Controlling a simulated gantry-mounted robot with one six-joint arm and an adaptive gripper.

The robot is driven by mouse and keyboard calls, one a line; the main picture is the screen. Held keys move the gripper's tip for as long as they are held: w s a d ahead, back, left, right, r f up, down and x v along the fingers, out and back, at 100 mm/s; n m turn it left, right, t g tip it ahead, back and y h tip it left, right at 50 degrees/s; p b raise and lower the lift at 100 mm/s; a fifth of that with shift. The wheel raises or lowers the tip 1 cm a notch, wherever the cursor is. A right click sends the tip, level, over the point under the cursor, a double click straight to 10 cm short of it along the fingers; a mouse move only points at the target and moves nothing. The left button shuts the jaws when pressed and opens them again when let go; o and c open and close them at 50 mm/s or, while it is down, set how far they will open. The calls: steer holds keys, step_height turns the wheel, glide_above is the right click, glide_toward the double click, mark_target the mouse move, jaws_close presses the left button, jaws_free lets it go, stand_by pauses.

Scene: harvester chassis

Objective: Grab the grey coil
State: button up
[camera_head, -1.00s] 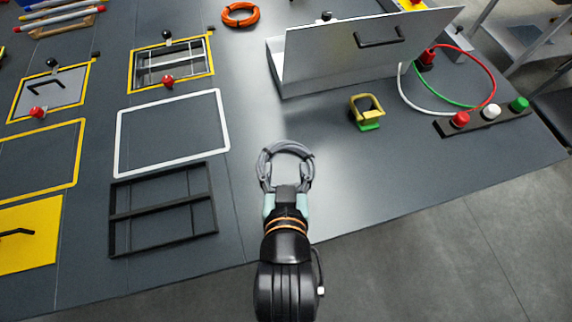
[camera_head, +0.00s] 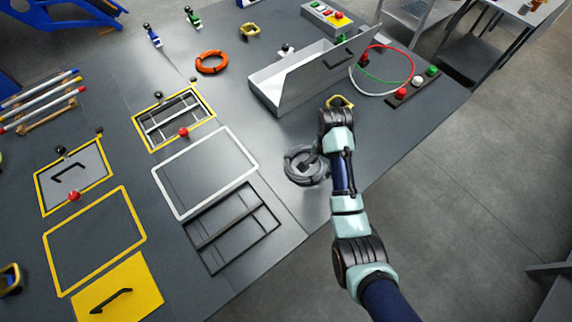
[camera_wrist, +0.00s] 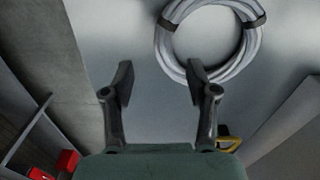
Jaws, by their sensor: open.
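The grey coil (camera_head: 290,166) lies on the dark table to the right of the white frame, just left of my wrist in the head view. In the wrist view the grey coil (camera_wrist: 238,60) is a round loop bound with dark bands, at the upper right. My gripper (camera_wrist: 160,78) is open with nothing between its fingers. Its right fingertip overlaps the coil's lower left edge in the wrist view. The left finger is clear of it. I cannot tell whether the finger touches the coil. My arm hides the fingers in the head view.
A yellow clamp-like part (camera_head: 348,101) stands beyond my wrist, partly hidden. Behind it is an open silver box (camera_head: 275,92). The white frame (camera_head: 165,190) and a black frame (camera_head: 207,243) lie to the left. The table's front edge runs under my arm.

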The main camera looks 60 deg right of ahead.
mark_target(319, 173)
step_height(319, 173, down, 2)
steer(key=shift+d+f, duration=0.1)
steer(key=shift+f, duration=0.05)
steer(key=f+b, duration=0.1)
steer(key=f, duration=0.4)
steer(key=shift+w+d+f+b, duration=0.15)
steer(key=shift+w+d+b, duration=0.05)
steer(key=shift+b, duration=0.15)
steer(key=shift+c, duration=0.2)
jaws_close()
